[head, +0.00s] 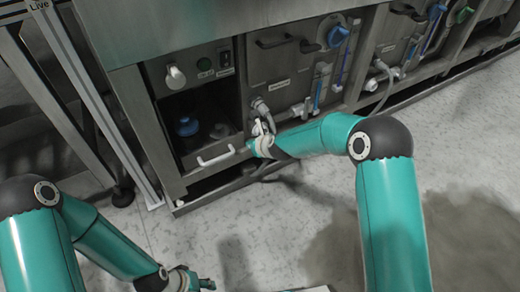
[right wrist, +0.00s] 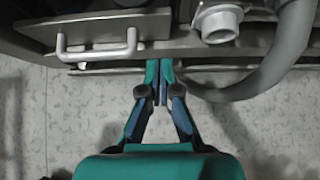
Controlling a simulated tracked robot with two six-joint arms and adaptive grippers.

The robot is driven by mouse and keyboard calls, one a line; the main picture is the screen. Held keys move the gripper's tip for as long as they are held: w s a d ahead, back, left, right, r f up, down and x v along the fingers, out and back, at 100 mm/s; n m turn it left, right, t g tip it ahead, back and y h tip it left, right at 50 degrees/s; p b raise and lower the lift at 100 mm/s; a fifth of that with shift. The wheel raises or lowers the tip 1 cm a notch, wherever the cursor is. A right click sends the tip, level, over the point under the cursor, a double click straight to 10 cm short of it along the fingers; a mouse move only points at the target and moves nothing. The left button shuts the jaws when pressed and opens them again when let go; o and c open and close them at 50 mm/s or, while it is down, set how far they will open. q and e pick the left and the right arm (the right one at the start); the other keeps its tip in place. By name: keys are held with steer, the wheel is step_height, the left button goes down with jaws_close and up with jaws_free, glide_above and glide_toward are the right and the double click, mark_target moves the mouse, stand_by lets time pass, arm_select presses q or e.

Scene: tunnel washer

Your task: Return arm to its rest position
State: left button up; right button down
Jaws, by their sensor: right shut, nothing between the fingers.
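My right arm (head: 390,210) reaches forward to the machine's front in the head view. My right gripper (right wrist: 159,82) is shut and empty in the right wrist view, its fingertips at the machine's lower edge, between a white handle (right wrist: 98,47) and a white pipe stub (right wrist: 219,22). Whether the tips touch the machine I cannot tell. In the head view the right gripper (head: 262,132) is small and partly hidden by its own wrist. My left arm (head: 90,240) is bent low at the bottom left. My left gripper (head: 203,283) is at the bottom edge, its fingers too small to read.
The steel washer (head: 170,90) has an open bay with a blue-capped container (head: 187,126). A grey hose (right wrist: 280,65) curves just right of the right gripper. A steel frame post (head: 100,110) stands at left. Speckled floor (head: 290,220) is clear before the machine.

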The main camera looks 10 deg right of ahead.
steer(key=s+d+r+p, duration=0.2)
steer(key=s+d+r, duration=0.1)
steer(key=s+d, duration=0.1)
steer(key=s+d+f+n+g+p, duration=0.1)
steer(key=s+d+f+n+g, duration=0.1)
steer(key=s+f, duration=0.45)
steer(key=s+d+f+n+g+p, duration=0.1)
steer(key=s+f+n+g+p, duration=0.2)
steer(key=s, duration=0.6)
steer(key=s+a+f+n+g, duration=0.1)
steer(key=s+f+n+g, duration=0.1)
steer(key=s+n, duration=0.75)
steer(key=s+a+f+n+g, duration=0.1)
steer(key=s+f+n, duration=0.1)
steer(key=s+n, duration=0.75)
step_height(320, 180, up, 38)
steer(key=n+p, duration=0.6)
steer(key=p, duration=3.1)
steer(key=shift+w+a+r+y, duration=0.2)
steer(key=shift+w+a+y, duration=0.1)
steer(key=shift+w, duration=0.1)
